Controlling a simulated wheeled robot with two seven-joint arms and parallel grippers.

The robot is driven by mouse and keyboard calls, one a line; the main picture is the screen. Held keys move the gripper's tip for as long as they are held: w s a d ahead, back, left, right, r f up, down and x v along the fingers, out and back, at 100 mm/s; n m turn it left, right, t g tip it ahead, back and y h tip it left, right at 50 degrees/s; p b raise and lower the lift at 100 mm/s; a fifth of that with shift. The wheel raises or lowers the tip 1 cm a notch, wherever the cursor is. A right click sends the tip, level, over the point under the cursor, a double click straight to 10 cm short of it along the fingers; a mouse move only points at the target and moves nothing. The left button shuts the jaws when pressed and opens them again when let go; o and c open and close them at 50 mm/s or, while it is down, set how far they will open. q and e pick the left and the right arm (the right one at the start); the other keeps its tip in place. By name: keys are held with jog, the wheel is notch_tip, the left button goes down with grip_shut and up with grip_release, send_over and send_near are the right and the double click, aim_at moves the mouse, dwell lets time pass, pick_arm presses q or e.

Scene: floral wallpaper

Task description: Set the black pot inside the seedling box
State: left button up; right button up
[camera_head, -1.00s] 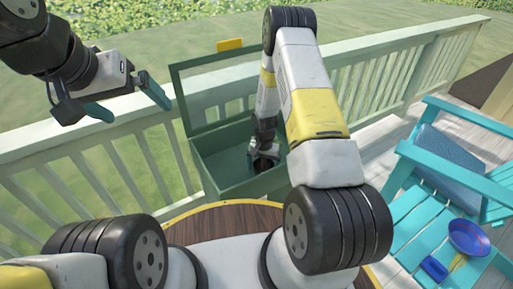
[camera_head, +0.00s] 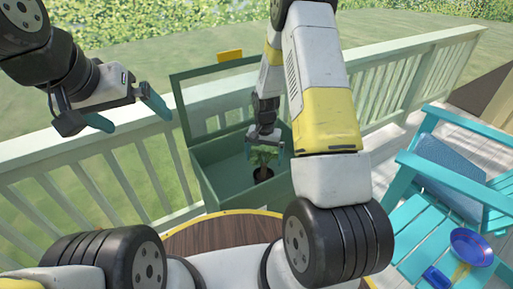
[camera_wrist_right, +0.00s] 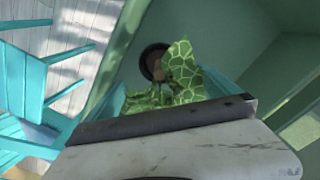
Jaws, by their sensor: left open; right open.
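The green seedling box (camera_head: 242,197) stands with its framed lid open, beyond the round wooden table. The small black pot (camera_head: 263,174) with a leafy green plant is inside the box, near its front wall. The right wrist view also shows the pot (camera_wrist_right: 152,60) and its patterned leaves (camera_wrist_right: 184,72). My right gripper (camera_head: 265,150) is open just above the pot, with leaves between or close to its teal fingers. Whether a finger touches the leaves I cannot tell. My left gripper (camera_head: 130,112) is open and empty, left of the box and above the railing.
A pale green railing (camera_head: 100,185) runs behind and left of the box. A round wooden table (camera_head: 225,232) is in front. The rest of the box interior looks clear.

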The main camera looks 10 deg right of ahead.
jog(key=s+r+n+t+y, duration=0.1)
jog(key=s+r, duration=0.2)
jog(key=r, duration=0.9)
jog(key=s+r+n+t, duration=0.1)
jog(key=s+r+t, duration=0.1)
jog(key=r, duration=1)
jog(key=s+a+r+n+t, duration=0.1)
jog(key=s+r, duration=0.6)
jog(key=s, duration=0.2)
jog(key=s+a+r+n+t+y, duration=0.1)
jog(key=s+r+n+t, duration=0.1)
jog(key=s+r, duration=0.5)
jog(key=s, duration=0.3)
jog(key=shift+a+n, duration=0.15)
jog(key=shift+n, duration=0.15)
